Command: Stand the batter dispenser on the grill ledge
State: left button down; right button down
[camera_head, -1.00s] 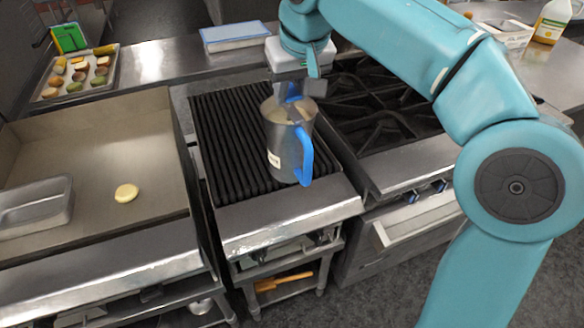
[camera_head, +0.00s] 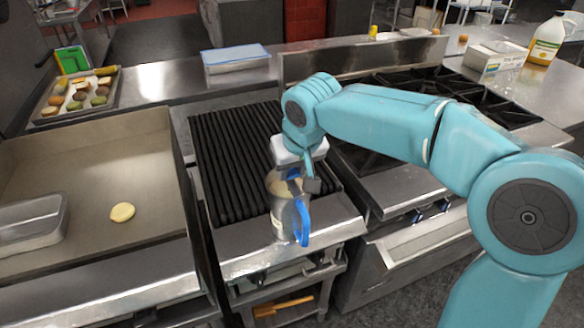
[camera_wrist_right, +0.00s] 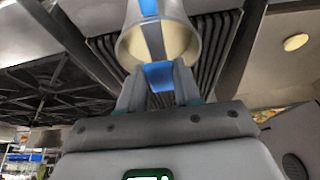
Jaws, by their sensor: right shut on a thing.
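The batter dispenser (camera_head: 284,215) is a steel jug with a blue handle and pale batter inside. It is upright at the front of the grill, over or on the steel grill ledge (camera_head: 240,262); I cannot tell whether its base touches. My right gripper (camera_head: 296,176) is above it, shut on its blue part at the rim. The right wrist view shows the dispenser (camera_wrist_right: 187,42) between the fingers of the right gripper (camera_wrist_right: 158,85), with the blue strip in the jaws. My left gripper is not in view.
The black grill grate (camera_head: 228,150) lies behind the dispenser. A griddle (camera_head: 90,170) on the left holds a pale round pancake (camera_head: 122,212) and a metal pan (camera_head: 32,222). A stove (camera_head: 400,180) stands right. A food tray (camera_head: 75,98) and a blue-lidded box (camera_head: 235,60) are at the back.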

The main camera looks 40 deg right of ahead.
jog(key=shift+d+f, duration=0.1)
jog(key=c, duration=0.8)
grip_release()
jog(key=shift+s+r, duration=0.1)
jog(key=shift+r, duration=0.3)
jog(key=v, duration=1.1)
jog(key=shift+s+r+p, duration=0.2)
jog(key=shift+p, duration=0.15)
